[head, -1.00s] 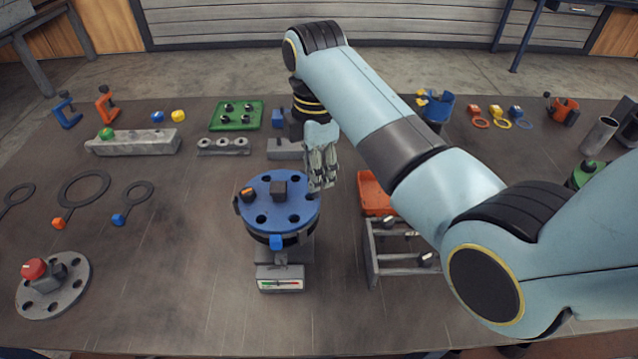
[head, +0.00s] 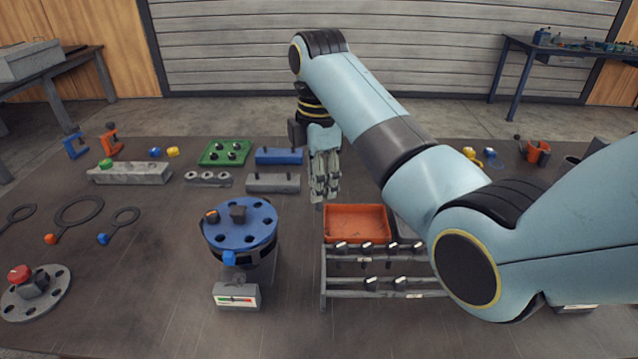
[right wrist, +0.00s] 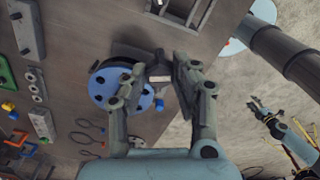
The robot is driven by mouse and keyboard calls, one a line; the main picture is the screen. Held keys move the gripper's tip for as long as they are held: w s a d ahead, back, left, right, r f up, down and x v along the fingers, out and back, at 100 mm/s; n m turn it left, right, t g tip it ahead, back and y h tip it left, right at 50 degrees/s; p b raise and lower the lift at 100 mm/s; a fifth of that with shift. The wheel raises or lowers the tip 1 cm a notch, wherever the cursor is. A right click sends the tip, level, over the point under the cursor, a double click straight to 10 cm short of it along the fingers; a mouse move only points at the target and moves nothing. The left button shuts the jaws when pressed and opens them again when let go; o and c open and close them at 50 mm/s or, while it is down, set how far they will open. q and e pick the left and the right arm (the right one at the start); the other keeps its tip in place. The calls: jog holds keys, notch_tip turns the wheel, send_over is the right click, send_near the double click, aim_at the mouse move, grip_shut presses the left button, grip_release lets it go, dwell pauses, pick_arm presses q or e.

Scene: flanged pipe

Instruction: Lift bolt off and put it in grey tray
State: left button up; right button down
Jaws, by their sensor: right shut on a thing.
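My right gripper (head: 322,196) hangs fingers down behind the orange tray in the head view, clear of the blue flange. In the right wrist view its fingertips (right wrist: 160,72) are closed around a small grey and dark piece (right wrist: 160,77), mostly hidden, probably the bolt. The round blue flange (head: 247,236) has several holes, an orange-and-dark piece near its left edge and a dark block in its middle. My left gripper is not in the head view.
An open orange tray (head: 343,221) stands behind a metal rack (head: 323,281) holding several bolts. A long blue piece (head: 278,157) and a green plate (head: 225,152) with pegs lie farther back. Ring-shaped tools (head: 80,211) lie left.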

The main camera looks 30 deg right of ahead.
jog(key=shift+r, duration=2.45)
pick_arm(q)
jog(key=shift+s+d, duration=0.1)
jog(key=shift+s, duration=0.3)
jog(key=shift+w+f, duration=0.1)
pick_arm(e)
jog(key=shift+f, duration=0.1)
